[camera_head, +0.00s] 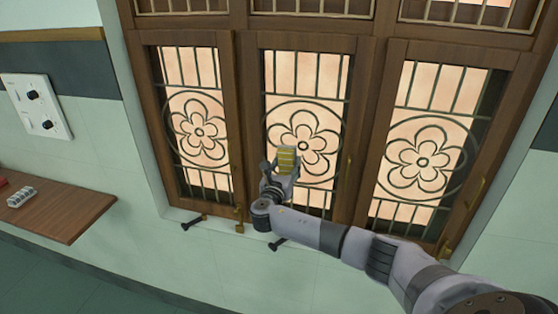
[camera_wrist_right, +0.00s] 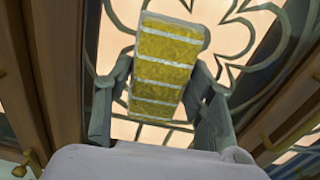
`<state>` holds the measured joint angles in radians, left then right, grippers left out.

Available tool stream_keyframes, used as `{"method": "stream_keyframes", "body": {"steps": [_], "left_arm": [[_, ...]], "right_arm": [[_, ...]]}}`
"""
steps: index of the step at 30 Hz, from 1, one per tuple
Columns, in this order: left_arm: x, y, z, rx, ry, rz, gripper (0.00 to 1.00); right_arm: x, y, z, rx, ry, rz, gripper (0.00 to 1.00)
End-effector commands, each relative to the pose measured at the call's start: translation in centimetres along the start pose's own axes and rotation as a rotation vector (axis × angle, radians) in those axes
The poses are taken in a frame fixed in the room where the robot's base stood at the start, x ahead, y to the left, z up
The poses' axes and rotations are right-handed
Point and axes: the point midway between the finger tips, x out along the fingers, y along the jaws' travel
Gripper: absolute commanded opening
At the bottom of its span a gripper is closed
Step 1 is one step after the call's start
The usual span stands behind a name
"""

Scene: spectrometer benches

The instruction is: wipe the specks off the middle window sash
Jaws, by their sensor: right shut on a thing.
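The middle window sash (camera_head: 300,43) is a brown wooden frame around a lit pane with a dark flower grille. My right gripper (camera_head: 284,170) is in front of its lower left part. It is shut on a yellow pad with pale stripes (camera_head: 287,158), which stands up toward the flower. The right wrist view shows the pad (camera_wrist_right: 165,75) between the two grey fingers of the gripper (camera_wrist_right: 160,95), with the grille behind it. I cannot tell whether the pad touches the sash. I cannot make out any specks. My left gripper is not in view.
Similar sashes stand at left (camera_head: 235,110) and right (camera_head: 390,110). Brass fittings (camera_head: 239,226) and dark stays (camera_head: 279,243) stick out near the sill. A wooden shelf (camera_head: 75,220) and a white switch plate (camera_head: 35,105) are on the left wall.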

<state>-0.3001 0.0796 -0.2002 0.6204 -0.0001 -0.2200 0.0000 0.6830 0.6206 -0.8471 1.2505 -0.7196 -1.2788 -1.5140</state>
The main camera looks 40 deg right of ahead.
Motion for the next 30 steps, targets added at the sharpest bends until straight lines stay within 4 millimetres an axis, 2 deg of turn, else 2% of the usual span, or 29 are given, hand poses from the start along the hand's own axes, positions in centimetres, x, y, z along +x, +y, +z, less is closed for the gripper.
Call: {"method": "stream_keyframes", "body": {"steps": [7, 12, 18, 25, 30], "left_arm": [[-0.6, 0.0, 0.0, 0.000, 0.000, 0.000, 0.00], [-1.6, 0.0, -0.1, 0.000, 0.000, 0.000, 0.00], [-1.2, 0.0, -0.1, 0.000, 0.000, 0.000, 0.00], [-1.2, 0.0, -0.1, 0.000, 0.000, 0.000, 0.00], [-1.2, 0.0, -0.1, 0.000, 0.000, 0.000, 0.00]], "right_arm": [[0.1, -0.8, 0.0, -0.001, 0.000, -0.002, 0.27], [0.1, -2.2, 0.1, -0.002, 0.000, -0.002, 0.27], [0.1, -3.7, -0.3, 0.000, 0.000, -0.002, 0.27], [0.1, -4.4, -0.4, 0.000, 0.001, -0.002, 0.27], [0.1, -5.9, -0.5, -0.001, 0.001, -0.002, 0.27]]}}
